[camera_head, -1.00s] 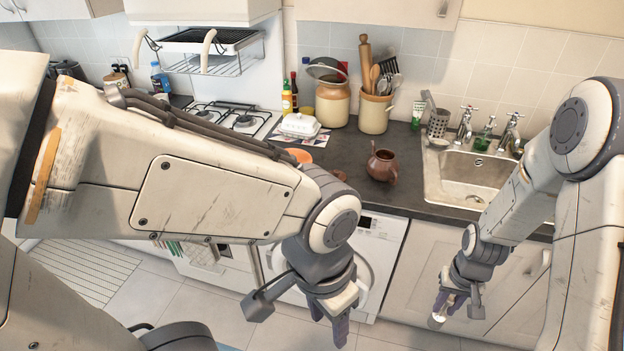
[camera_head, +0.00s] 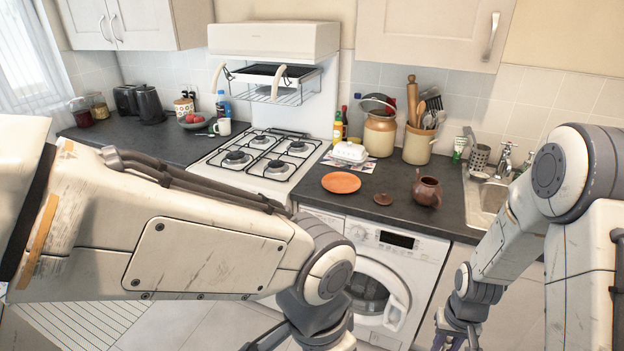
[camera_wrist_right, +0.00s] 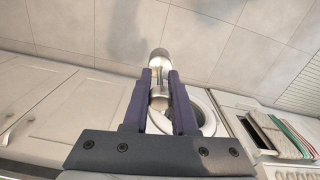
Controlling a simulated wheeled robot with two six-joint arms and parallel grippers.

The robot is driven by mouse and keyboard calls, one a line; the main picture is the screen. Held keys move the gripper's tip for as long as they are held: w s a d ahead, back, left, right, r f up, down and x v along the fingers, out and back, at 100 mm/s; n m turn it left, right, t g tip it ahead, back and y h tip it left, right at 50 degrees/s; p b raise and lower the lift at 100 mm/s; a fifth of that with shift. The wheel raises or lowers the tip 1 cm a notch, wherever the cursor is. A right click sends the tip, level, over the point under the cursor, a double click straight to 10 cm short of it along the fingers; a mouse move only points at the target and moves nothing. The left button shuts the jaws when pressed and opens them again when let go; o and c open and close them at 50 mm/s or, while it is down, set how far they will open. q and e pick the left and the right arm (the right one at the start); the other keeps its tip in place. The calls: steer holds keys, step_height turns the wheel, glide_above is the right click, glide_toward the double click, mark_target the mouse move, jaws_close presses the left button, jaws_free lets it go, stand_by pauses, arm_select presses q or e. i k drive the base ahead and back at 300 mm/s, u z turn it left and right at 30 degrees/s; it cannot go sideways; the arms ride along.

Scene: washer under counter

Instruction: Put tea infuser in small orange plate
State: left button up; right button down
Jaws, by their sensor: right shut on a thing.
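A small orange plate (camera_head: 341,182) lies empty on the dark counter above the washer, in the head view. My right gripper (camera_wrist_right: 160,92) is shut on a silver cylindrical thing, the tea infuser (camera_wrist_right: 159,64), which sticks out beyond the purple fingers in the right wrist view. In the head view my right gripper hangs low in front of the cabinets, right of the washer, and its fingertips are cut off at the bottom edge. My left arm reaches in from the left; its gripper fingers are below the frame.
A brown teapot (camera_head: 426,191) and its small brown lid (camera_head: 383,198) stand right of the plate. A white butter dish (camera_head: 349,152) is behind it, with the gas stove (camera_head: 262,155) to the left. The washer (camera_head: 388,262) is below the counter; the sink (camera_head: 484,198) is at right.

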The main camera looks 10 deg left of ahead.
mark_target(341, 185)
steer(key=u, duration=0.6)
steer(key=i, duration=1.2)
steer(key=z, duration=0.35)
